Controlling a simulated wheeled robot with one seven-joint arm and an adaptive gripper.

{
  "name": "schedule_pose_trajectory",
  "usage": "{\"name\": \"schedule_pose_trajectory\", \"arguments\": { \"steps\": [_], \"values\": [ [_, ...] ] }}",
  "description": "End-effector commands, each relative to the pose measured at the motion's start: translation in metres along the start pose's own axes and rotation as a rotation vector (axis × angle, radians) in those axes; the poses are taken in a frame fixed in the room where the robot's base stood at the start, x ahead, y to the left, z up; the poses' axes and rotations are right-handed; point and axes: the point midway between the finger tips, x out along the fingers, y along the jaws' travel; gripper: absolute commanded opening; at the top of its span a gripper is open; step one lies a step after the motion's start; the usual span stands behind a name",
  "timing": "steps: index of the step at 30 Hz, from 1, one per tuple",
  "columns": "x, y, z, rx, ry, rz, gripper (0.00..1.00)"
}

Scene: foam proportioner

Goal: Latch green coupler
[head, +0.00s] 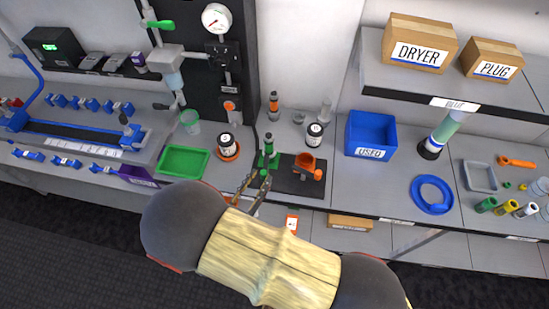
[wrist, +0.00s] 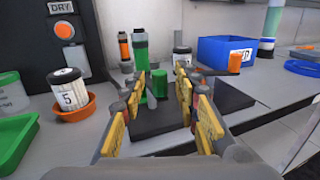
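A dark upright fitting with green bands (head: 268,147), which looks like the green coupler, stands at the left of a black plate (head: 285,187) on the bench. A short green cylinder (wrist: 160,82) shows between my fingertips, in front of the fitting. Whether it is the coupler's latch I cannot tell. My gripper (wrist: 161,88) is open, with a finger on each side of this cylinder and gaps visible. In the head view my gripper (head: 256,184) is at the plate's left front.
An orange fitting (head: 305,162) stands on the plate's right. A labelled jar (wrist: 70,88) in an orange dish (wrist: 72,112) and a green tray (head: 183,161) are left. A blue USED bin (head: 370,135) is right. Bare bench lies between plate and bin.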

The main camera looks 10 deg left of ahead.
Motion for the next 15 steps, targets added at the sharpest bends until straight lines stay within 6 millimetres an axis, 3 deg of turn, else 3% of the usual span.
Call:
{"name": "schedule_pose_trajectory", "arguments": {
  "steps": [5,15],
  "values": [
    [0.009,0.001,-0.001,-0.003,-0.002,0.004,0.31],
    [0.058,0.000,-0.002,-0.002,-0.001,0.003,0.31]
  ]
}}
